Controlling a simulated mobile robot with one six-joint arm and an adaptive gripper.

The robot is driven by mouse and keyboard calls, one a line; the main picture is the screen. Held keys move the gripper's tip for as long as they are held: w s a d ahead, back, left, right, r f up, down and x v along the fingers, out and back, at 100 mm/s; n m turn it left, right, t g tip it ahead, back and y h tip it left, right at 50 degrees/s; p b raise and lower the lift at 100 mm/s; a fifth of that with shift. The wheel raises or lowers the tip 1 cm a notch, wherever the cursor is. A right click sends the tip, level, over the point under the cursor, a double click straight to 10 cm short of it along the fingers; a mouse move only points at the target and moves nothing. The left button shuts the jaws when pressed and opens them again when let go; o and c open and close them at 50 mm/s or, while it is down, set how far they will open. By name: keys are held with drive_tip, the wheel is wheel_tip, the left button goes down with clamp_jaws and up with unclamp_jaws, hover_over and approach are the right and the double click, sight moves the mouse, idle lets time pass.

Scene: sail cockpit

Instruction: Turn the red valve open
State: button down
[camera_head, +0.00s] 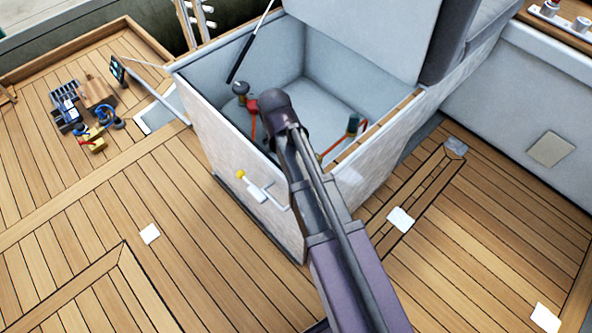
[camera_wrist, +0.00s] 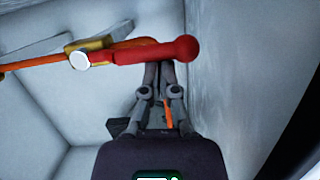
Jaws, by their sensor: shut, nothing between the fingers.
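The red valve handle (camera_wrist: 150,52) shows in the wrist view as a red lever with a rounded knob at its right end and a white cap (camera_wrist: 79,61) at its left. An orange pipe (camera_wrist: 30,63) runs through the valve, with a yellow fitting behind it. My gripper (camera_wrist: 158,68) is shut and empty, its fingertips at the lever near the knob; I cannot tell whether they touch. In the head view part of the red valve (camera_head: 250,105) shows inside the open locker, and my arm hides the fingertips and the rest of the lever.
The white locker (camera_head: 215,118) has its lid (camera_head: 365,30) raised, and its walls stand close around my gripper. A black strut (camera_head: 247,50) rises at its left. A second orange pipe with a green fitting (camera_head: 352,124) is on the right. Tools (camera_head: 97,92) lie on the deck at left.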

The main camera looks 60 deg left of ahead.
drive_tip(key=shift+s+a, duration=0.1)
drive_tip(key=s+a+r+p, duration=0.1)
drive_tip(key=a+r+p, duration=0.5)
drive_tip(key=r+p, duration=0.2)
drive_tip(key=shift+r+p, duration=0.4)
drive_tip(key=shift+r, duration=0.05)
idle(0.8)
drive_tip(key=shift+s, duration=0.1)
idle(0.8)
